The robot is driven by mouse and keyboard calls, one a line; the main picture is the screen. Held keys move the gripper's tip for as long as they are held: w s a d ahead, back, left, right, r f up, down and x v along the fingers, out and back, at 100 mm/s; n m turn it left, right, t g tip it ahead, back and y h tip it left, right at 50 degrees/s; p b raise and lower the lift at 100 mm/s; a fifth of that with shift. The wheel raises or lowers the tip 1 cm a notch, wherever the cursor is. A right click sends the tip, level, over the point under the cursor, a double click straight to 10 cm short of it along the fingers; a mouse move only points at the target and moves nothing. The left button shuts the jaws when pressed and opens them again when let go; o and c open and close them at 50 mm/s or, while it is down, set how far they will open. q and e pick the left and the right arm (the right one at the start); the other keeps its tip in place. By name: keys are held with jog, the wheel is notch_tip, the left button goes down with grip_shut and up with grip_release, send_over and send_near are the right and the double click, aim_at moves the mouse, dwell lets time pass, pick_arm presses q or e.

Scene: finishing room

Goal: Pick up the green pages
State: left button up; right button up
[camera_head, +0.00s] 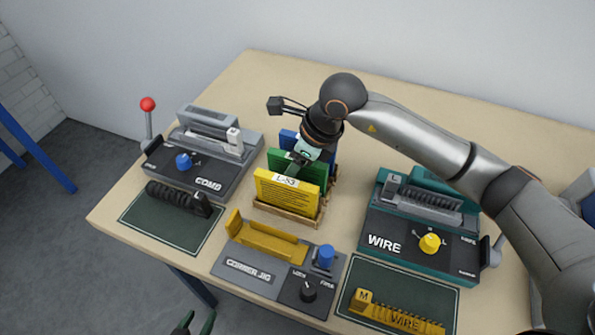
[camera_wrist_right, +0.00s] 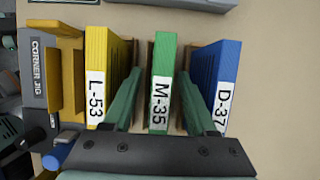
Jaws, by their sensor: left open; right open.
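The green pages (camera_head: 315,160), labelled M-35, stand upright in a wooden rack (camera_head: 285,212) between the yellow pages (camera_head: 287,193) and the blue pages (camera_head: 290,138). In the right wrist view the green pages (camera_wrist_right: 162,92) are between the two fingers of my right gripper (camera_wrist_right: 158,100). It is open, one finger on each side, with small gaps to the pages. In the head view the right gripper (camera_head: 302,158) is over the rack and hides part of the green pages. My left gripper (camera_head: 196,324) shows only its fingertips at the bottom edge, open and empty.
The comb machine (camera_head: 215,185) stands left of the rack and the wire machine (camera_head: 400,243) right. The corner jig (camera_head: 245,265) is in front. Dark mats with a black comb (camera_head: 175,198) and a yellow wire piece (camera_head: 400,318) lie at the front. The back of the table is clear.

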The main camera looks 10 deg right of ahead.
jog(key=shift+f+b, duration=0.25)
jog(key=shift+b, duration=0.1)
jog(key=shift+c, duration=0.2)
grip_shut()
dwell(0.5)
